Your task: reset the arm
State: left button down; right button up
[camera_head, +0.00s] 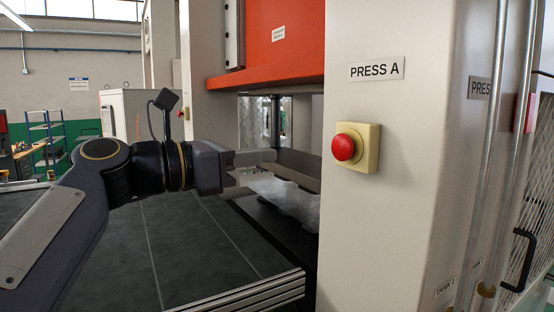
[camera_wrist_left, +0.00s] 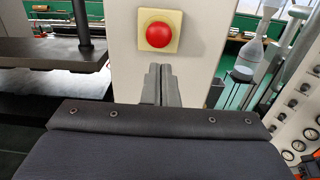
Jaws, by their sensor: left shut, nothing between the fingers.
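My left arm comes in from the left in the head view, and its left gripper (camera_head: 252,160) points right toward the press opening. In the left wrist view the fingers of my left gripper (camera_wrist_left: 160,72) are shut together with nothing between them. They stand in front of the press column, below the red button (camera_wrist_left: 159,35) on its yellowish plate. The same red button (camera_head: 343,147) is on the column marked PRESS A in the head view, to the right of the gripper and apart from it. My right gripper is not in view.
The orange press head (camera_head: 270,45) hangs above the opening. A crumpled silvery foil piece (camera_head: 290,198) lies on the dark press bed, partly hidden by the column. A dark table with a metal edge (camera_head: 265,293) lies below my arm. Pipes and a mesh door stand at the right.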

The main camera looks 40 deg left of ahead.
pick_arm(q)
jog(key=shift+s, duration=0.25)
dwell(0.4)
jog(key=s+d+f+m+g+y, duration=0.1)
jog(key=s+d+f+m+g, duration=0.2)
jog(key=f+m, duration=0.7)
jog(key=s+d+f+m+g+y+b, duration=0.1)
jog(key=s+d+f+m+g, duration=0.3)
jog(key=f+m, duration=0.6)
jog(key=s+d+f+m+g+y, duration=0.1)
jog(key=s+d+f+m+g, duration=0.3)
jog(key=f, duration=2)
jog(key=d+m, duration=0.1)
jog(key=m, duration=0.4)
jog(key=shift+m, duration=0.4)
jog(key=c, duration=2.2)
grip_release()
jog(key=shift+d, duration=0.1)
